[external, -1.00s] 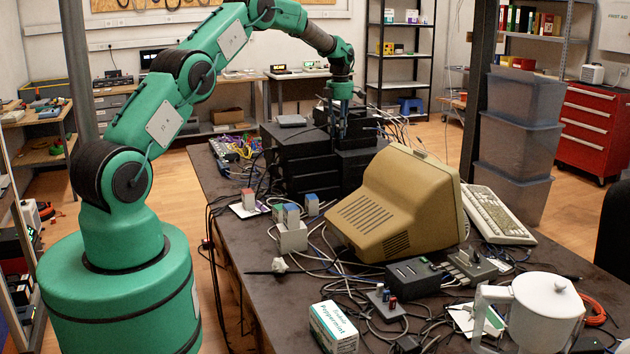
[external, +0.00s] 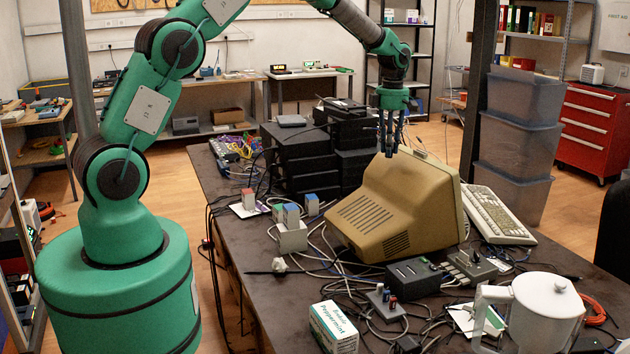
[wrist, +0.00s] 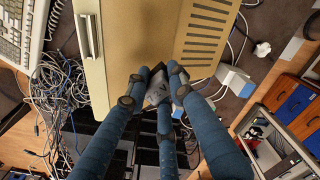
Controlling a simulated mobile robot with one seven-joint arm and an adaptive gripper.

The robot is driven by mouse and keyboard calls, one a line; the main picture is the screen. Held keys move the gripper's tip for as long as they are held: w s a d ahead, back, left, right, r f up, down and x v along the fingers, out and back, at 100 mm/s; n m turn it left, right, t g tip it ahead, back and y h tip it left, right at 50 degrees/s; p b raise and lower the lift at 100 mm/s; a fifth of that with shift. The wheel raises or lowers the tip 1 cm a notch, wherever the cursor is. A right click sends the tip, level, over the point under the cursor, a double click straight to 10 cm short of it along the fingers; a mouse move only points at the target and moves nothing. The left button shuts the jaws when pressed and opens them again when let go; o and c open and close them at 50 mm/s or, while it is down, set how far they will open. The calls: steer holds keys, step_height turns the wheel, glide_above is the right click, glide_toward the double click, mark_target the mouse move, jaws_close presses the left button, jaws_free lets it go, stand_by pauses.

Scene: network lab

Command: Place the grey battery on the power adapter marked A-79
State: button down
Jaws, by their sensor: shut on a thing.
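My gripper (external: 390,148) is up over the back of the beige monitor, pointing down. In the wrist view its fingers (wrist: 158,82) are closed around a small grey block, which looks like the grey battery (wrist: 157,91); dark marks on its face are too small to read. The fingers hide part of it. No marking A-79 is legible. White blocks that may be power adapters stand left of the monitor: a larger one (external: 292,238), a blue-topped one (external: 312,206) and a red-topped one (external: 248,201). A white block also shows in the wrist view (wrist: 234,80).
The bulky beige monitor (external: 400,205) lies directly below my gripper. Stacked black boxes (external: 300,160) stand behind it. Cables, a black box (external: 415,276), a peppermint box (external: 333,327) and a white pot (external: 545,310) crowd the table front. Some bare tabletop shows at the left.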

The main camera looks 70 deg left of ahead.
steer(key=s+d+m, duration=0.2)
steer(key=s+d, duration=0.2)
steer(key=d, duration=0.5)
steer(key=s+d+m+p, duration=0.1)
steer(key=s+d, duration=0.4)
steer(key=d, duration=0.5)
steer(key=s+d+m, duration=0.2)
steer(key=s+d, duration=0.2)
steer(key=d, duration=0.5)
steer(key=s+d+f+m+p, duration=0.1)
steer(key=s+d+m, duration=0.2)
steer(key=s+d, duration=0.7)
steer(key=s+d+f+m+p, duration=0.1)
steer(key=s+d+m, duration=0.3)
steer(key=s, duration=1)
steer(key=shift+n, duration=0.5)
steer(key=f, duration=0.6)
steer(key=d+f, duration=0.1)
steer(key=f, duration=1.1)
steer(key=shift+d+f, duration=0.1)
steer(key=shift+d, duration=0.2)
steer(key=shift+w, duration=0.1)
glide_above(409, 342)
steer(key=shift+f+b, duration=0.3)
steer(key=shift+f, duration=0.4)
steer(key=shift+f, duration=1.8)
